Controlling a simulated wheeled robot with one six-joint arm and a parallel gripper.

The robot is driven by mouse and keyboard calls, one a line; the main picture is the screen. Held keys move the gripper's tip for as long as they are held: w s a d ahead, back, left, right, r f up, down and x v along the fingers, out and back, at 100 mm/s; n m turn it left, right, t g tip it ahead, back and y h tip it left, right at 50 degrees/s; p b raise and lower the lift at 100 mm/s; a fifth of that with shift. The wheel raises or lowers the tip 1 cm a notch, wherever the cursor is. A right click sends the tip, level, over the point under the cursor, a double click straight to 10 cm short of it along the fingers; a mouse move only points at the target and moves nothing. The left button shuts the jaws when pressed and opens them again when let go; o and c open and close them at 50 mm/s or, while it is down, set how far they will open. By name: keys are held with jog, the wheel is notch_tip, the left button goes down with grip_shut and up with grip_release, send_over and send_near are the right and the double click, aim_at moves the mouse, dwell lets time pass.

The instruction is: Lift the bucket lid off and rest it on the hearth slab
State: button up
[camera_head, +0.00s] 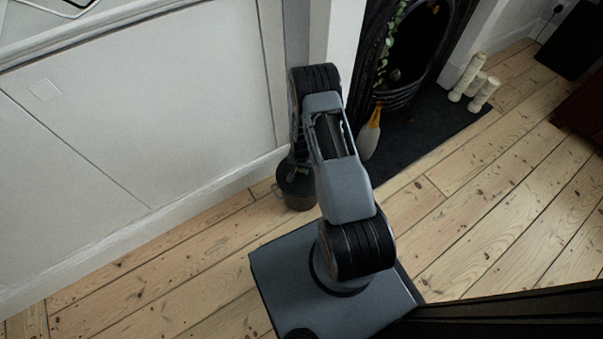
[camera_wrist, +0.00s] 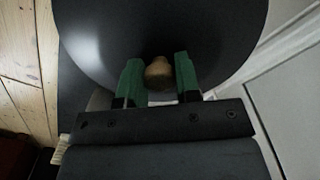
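The dark bucket (camera_head: 298,194) stands on the floorboards by the white wall panelling, partly hidden behind my arm. Its lid (camera_wrist: 100,35) is a dark, round disc that fills much of the wrist view, with a small wooden knob (camera_wrist: 159,74) in the middle. In the head view my gripper is mostly hidden above the bucket. The lid appears to be at the bucket's top. The dark hearth slab (camera_head: 430,125) lies in front of the fireplace.
The black fireplace (camera_head: 412,50) has a trailing green plant. Open floorboards (camera_head: 500,190) lie to the right.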

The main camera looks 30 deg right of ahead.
grip_shut()
jog(key=shift+r, duration=0.15)
